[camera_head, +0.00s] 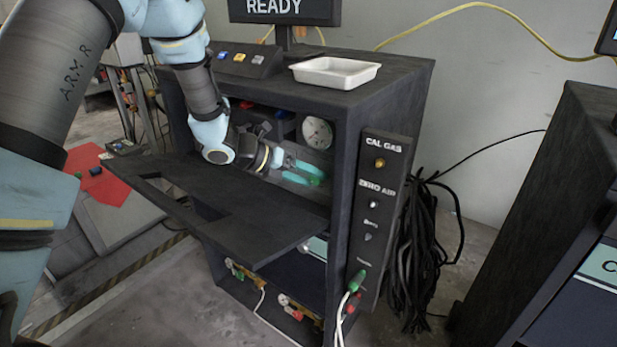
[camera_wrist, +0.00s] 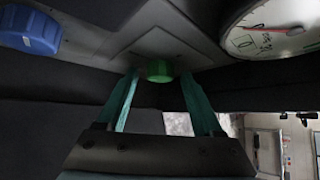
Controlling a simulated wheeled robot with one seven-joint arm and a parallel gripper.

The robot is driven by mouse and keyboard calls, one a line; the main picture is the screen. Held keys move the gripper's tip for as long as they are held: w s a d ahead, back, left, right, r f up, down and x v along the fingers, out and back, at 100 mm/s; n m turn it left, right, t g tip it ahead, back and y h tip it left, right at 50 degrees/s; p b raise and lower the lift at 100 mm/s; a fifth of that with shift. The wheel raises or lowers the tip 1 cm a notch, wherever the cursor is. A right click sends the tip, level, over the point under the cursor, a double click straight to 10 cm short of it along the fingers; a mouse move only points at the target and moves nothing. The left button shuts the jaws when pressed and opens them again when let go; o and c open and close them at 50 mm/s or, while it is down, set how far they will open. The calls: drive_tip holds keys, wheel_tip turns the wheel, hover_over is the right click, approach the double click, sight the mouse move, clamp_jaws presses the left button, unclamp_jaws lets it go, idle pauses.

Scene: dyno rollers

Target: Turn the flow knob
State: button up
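A round green knob (camera_wrist: 159,71) sits on a light square plate in the wrist view, between a blue knob (camera_wrist: 30,29) and a dial gauge (camera_wrist: 275,28). No label shows which knob is the flow knob. My gripper (camera_wrist: 160,75) has its two green fingers apart, one on each side of the green knob, with a gap visible on both sides. In the head view my gripper (camera_head: 312,173) reaches into the open upper bay of the black cabinet (camera_head: 385,90), below and left of the gauge (camera_head: 317,132). I cannot make out the green knob there.
A dark fold-down panel (camera_head: 225,205) lies below my forearm. The bay's right wall is close to my gripper. A white tray (camera_head: 335,72) and a button box (camera_head: 245,59) stand on top. A side panel (camera_head: 382,200) carries switches and hoses.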

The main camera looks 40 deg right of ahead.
clamp_jaws()
idle(0.3)
drive_tip(key=shift+b, duration=0.55)
drive_tip(key=shift+m+t+y, duration=0.3)
drive_tip(key=shift+t, duration=0.3)
drive_tip(key=shift+o, duration=0.6)
unclamp_jaws()
drive_tip(key=shift+a+r, duration=0.1)
